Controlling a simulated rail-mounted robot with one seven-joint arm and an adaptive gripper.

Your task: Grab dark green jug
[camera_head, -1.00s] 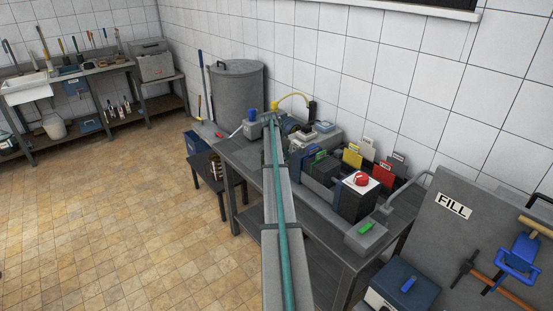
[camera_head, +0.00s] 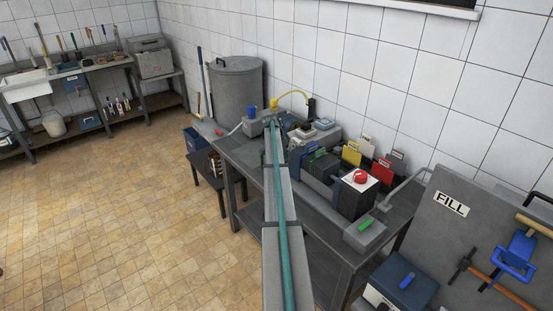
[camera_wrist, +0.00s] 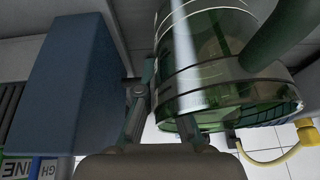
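In the wrist view a see-through green jug (camera_wrist: 225,65) with pale bands fills the upper middle and right, close to my gripper. A thick dark green curved part (camera_wrist: 288,35) lies across its right side; I cannot tell whether it is the jug's handle. One finger of my gripper (camera_wrist: 165,98) shows along the jug's left edge. The other runs up under the jug's lower left, and its tip is hidden. I cannot tell whether the fingers touch the jug. In the head view my arm covers the gripper, and I cannot make out the jug.
A blue box (camera_wrist: 68,80) stands left of my gripper in the wrist view. A yellow hose (camera_wrist: 270,158) passes below the jug. In the head view the bench (camera_head: 318,215) is crowded with coloured files and a black box (camera_head: 354,194). The tiled floor (camera_head: 120,220) is clear.

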